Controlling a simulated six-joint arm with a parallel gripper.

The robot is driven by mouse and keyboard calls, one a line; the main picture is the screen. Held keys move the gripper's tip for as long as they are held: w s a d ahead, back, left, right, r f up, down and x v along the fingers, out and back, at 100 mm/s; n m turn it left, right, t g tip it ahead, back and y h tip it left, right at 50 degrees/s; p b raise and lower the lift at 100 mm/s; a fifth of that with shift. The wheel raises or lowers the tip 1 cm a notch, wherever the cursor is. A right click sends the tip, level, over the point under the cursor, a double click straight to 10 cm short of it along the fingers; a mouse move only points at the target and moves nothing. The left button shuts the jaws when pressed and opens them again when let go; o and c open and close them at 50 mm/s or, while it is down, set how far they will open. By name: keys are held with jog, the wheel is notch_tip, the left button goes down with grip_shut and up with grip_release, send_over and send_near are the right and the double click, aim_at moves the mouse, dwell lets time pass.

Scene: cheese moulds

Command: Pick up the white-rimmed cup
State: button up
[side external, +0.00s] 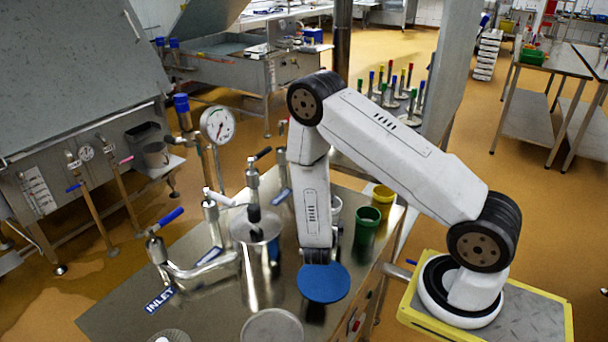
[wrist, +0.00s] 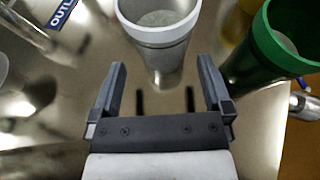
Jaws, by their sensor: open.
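The white-rimmed cup (wrist: 160,58) stands upright in the wrist view at top centre, with a pale rim and a grey body. In the side view only a sliver of the cup (side external: 337,208) shows, because my arm hides the rest. My gripper (wrist: 162,68) is open and empty, with one finger to each side of the cup's lower part in the picture. I cannot tell whether the fingers reach around it; no contact shows. In the side view my gripper (side external: 317,256) is a small dark shape, its fingers not clear.
A green cup (wrist: 282,48) stands right of the white-rimmed cup, close to the right finger. A yellow cup (side external: 383,194) is behind it. A blue disc (side external: 323,284) is near my gripper in the side view. Pipes and valves (side external: 200,262) crowd the steel table's left (side external: 118,315).

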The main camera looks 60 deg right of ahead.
jog(key=shift+x, duration=2.65)
jog(key=shift+s+f, duration=0.1)
jog(key=shift+s, duration=0.05)
jog(key=c, duration=1.1)
jog(key=shift+c, duration=0.2)
notch_tip(320, 180, up, 10)
